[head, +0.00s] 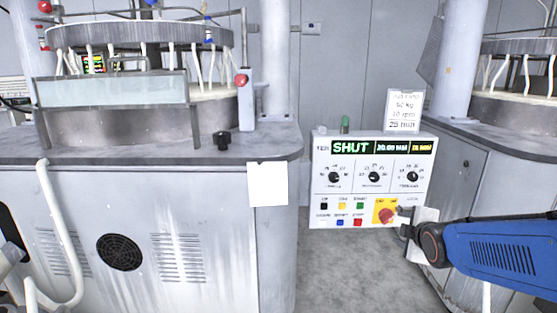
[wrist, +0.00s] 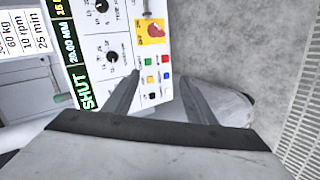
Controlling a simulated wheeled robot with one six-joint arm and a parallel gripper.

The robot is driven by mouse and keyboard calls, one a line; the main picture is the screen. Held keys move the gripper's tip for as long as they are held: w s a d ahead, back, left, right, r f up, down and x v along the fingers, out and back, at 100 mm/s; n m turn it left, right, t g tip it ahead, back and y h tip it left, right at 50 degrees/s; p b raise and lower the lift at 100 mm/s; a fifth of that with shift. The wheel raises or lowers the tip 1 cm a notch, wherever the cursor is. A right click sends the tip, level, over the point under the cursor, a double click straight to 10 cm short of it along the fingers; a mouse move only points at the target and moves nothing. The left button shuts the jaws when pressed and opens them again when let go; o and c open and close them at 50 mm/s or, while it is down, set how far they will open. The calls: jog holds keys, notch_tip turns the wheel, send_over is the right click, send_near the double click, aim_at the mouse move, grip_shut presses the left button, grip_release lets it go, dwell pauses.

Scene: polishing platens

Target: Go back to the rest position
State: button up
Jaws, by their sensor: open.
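My gripper (head: 405,222) is at the right of the head view, at the end of my blue arm, in front of the lower right corner of a white control panel (head: 324,182). In the wrist view, the two fingers of my gripper (wrist: 155,85) are spread with nothing between them. The panel (wrist: 126,70) appears turned sideways there, with its coloured buttons beyond the fingers. Its display (head: 382,147) reads SHUT, 20.00 MM and 15 MIN. The red knob (head: 386,215) on a yellow plate is just left of the gripper. I cannot tell whether the gripper touches the panel.
A polishing machine (head: 190,160) with a guarded round platen fills the left. Another machine (head: 455,160) stands at right behind my arm. A paper card (head: 404,108) reading 60 kg, 10 rpm, 25 min stands atop the panel. Grey floor (head: 345,270) shows clear below the panel.

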jog(key=s+a+f+m+g, duration=0.1)
jog(key=s+a+m+g, duration=0.2)
jog(key=s+m, duration=0.4)
jog(key=s+a+f+m+g+y, duration=0.1)
jog(key=s+a+m+g, duration=0.2)
jog(key=s, duration=1.7)
jog(key=m+g, duration=0.1)
jog(key=m, duration=0.3)
jog(key=shift+a+f+m, duration=0.15)
jog(key=shift+f+m, duration=0.15)
jog(key=shift+f, duration=0.1)
